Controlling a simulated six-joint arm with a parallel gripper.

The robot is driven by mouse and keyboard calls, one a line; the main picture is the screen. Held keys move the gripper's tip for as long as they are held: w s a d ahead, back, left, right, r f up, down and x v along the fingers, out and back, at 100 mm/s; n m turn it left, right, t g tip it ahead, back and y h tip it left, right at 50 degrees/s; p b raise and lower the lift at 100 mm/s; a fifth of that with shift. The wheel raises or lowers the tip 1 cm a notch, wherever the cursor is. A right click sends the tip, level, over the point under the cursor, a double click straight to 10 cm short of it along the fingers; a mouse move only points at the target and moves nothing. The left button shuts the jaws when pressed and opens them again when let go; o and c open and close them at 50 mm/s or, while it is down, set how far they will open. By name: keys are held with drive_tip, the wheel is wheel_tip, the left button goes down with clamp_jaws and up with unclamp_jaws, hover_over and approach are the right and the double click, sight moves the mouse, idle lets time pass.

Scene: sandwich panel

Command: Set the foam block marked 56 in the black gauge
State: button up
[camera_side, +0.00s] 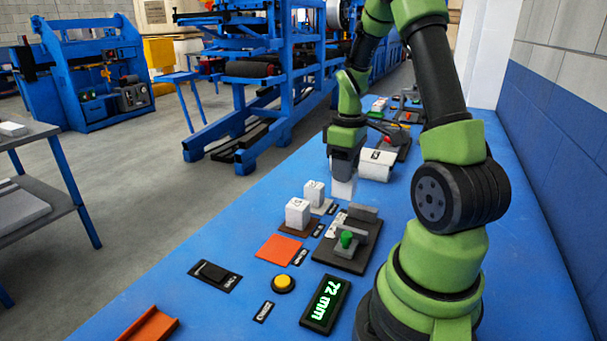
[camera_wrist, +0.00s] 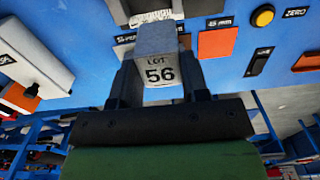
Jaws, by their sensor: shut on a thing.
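The foam block marked 56 shows in the wrist view (camera_wrist: 160,74), with "LOT 56" on its near face. In the side view its pale lower part (camera_side: 342,190) hangs below my gripper (camera_side: 344,172). My gripper is shut on it, with dark fingers on both sides in the wrist view (camera_wrist: 157,82). The block seems above the blue table, behind the black gauge (camera_side: 345,262). The gauge has a grey jaw block, a pale scale and a green knob (camera_side: 346,239). Whether anything lies between its jaws is unclear.
Two white blocks (camera_side: 298,213) (camera_side: 314,193) stand on pads left of the gauge. In front are an orange pad (camera_side: 278,248), a yellow button (camera_side: 283,284) and a display (camera_side: 325,303) reading 72 mm.

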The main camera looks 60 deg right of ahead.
sight(360, 217)
drive_tip(key=s+d+f, duration=0.1)
drive_tip(key=s+f, duration=0.2)
drive_tip(key=f, duration=0.2)
drive_tip(key=shift+d, duration=0.3)
drive_tip(key=shift+s, duration=0.1)
idle(1.0)
drive_tip(key=shift+f, duration=0.85)
drive_tip(key=shift+f, duration=0.25)
drive_tip(key=shift+f, duration=0.45)
drive_tip(key=shift+f, duration=0.45)
idle(0.8)
